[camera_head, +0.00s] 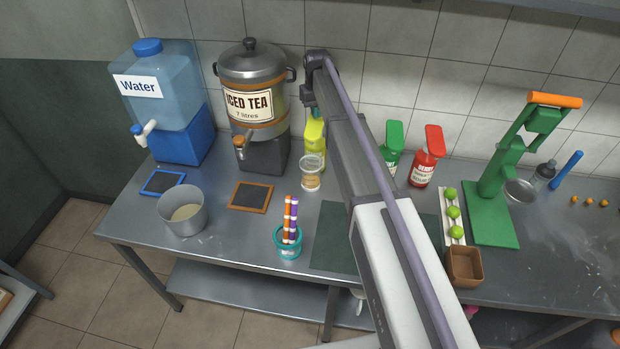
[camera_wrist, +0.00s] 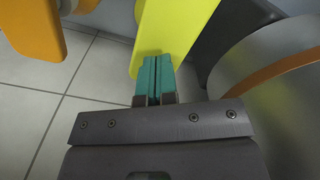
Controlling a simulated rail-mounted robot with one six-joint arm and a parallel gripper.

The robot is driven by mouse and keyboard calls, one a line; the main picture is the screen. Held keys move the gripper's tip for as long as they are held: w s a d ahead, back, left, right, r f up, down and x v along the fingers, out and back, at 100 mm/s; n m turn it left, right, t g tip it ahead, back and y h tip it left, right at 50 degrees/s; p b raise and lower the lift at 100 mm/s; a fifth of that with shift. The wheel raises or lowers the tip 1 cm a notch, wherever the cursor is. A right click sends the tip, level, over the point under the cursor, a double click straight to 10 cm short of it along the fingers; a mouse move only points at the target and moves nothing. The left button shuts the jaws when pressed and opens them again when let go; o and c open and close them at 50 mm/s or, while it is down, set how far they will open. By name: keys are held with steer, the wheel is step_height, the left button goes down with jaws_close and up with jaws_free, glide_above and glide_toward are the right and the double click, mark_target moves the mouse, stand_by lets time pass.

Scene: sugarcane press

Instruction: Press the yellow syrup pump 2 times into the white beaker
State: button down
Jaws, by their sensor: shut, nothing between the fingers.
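The yellow syrup pump (camera_head: 315,143) stands at the back of the counter, just right of the iced tea dispenser. The white beaker (camera_head: 311,174), a small pale cup with a label, stands directly in front of it and covers part of its lower body. My gripper (camera_head: 312,110) is over the top of the yellow pump, partly hidden by the arm. In the wrist view, my gripper's teal fingers (camera_wrist: 157,68) are shut together with nothing between them. Their tips overlap the flat yellow pump head (camera_wrist: 170,30). I cannot tell whether they touch it.
The iced tea dispenser (camera_head: 252,95) stands close on the left; its grey side (camera_wrist: 280,80) shows in the wrist view. Green (camera_head: 391,150) and red (camera_head: 427,160) pumps stand to the right. A teal cup (camera_head: 288,245) with markers and a metal pot (camera_head: 184,212) stand in front.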

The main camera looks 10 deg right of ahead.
steer(key=shift+f+b, duration=1.95)
steer(key=shift+f, duration=0.15)
steer(key=shift+r, duration=0.2)
step_height(320, 180, up, 5)
steer(key=p, duration=0.5)
step_height(320, 180, up, 6)
steer(key=p, duration=0.6)
